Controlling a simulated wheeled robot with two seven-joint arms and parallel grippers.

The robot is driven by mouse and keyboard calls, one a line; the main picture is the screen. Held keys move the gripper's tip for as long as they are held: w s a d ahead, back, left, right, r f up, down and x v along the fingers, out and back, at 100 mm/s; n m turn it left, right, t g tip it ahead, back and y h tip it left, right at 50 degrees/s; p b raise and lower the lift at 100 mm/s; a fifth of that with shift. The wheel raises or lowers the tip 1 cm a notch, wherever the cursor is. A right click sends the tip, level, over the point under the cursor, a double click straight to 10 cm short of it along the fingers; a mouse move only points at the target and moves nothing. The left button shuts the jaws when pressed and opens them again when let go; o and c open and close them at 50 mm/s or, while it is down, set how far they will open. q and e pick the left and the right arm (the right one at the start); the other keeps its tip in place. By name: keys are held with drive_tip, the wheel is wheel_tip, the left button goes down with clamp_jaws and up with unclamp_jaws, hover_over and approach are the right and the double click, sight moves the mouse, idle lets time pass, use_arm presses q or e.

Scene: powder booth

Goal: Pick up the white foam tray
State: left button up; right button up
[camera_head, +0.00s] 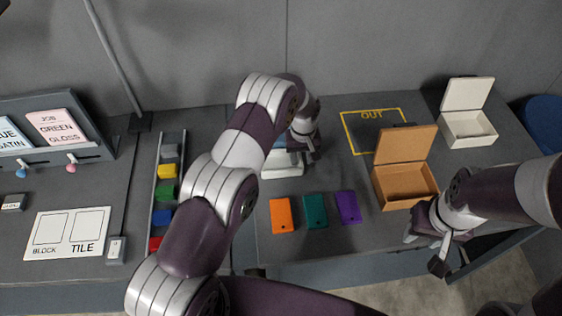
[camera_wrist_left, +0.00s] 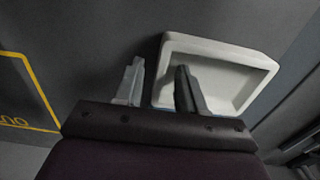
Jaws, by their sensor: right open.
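The white foam tray (camera_head: 283,170) lies on the grey worktop, partly hidden by my left arm in the head view. In the left wrist view the tray (camera_wrist_left: 225,52) is a shallow, pale open shape with raised walls. My left gripper (camera_wrist_left: 160,88) is open over its near-left edge: one finger is outside the wall and the other is over the inside, with gaps to the wall. In the head view my left gripper (camera_head: 306,150) is at the tray's right end. My right gripper (camera_head: 430,252) is open and empty near the table's front edge.
Orange (camera_head: 282,215), teal (camera_head: 315,210) and purple (camera_head: 348,207) pieces lie in front of the tray. An open cardboard box (camera_head: 404,185) and white box (camera_head: 468,128) stand right. A yellow OUT outline (camera_head: 372,113) is behind. A rack of coloured blocks (camera_head: 167,190) is left.

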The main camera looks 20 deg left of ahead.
use_arm(q)
drive_tip(key=shift+w, duration=0.1)
drive_tip(key=c, duration=0.5)
clamp_jaws()
drive_tip(key=shift+s+r, duration=0.2)
drive_tip(key=shift+s, duration=0.15)
drive_tip(key=shift+w+r, duration=0.1)
drive_tip(key=shift+w, duration=0.1)
drive_tip(key=r+b, duration=0.1)
drive_tip(key=r, duration=0.1)
drive_tip(key=s+r+b, duration=0.1)
drive_tip(key=r, duration=0.1)
drive_tip(key=shift+s+d+r+b, duration=0.1)
drive_tip(key=shift+s+d+b, duration=0.1)
drive_tip(key=shift+b, duration=0.1)
drive_tip(key=s+d+r+b, duration=0.2)
drive_tip(key=s+r, duration=0.4)
drive_tip(key=s, duration=0.4)
drive_tip(key=shift+d+r+b, duration=0.2)
drive_tip(key=shift+b, duration=0.2)
use_arm(e)
wheel_tip(320, 180, down, 5)
drive_tip(key=shift+s+f, duration=0.15)
drive_tip(key=shift+f, duration=0.05)
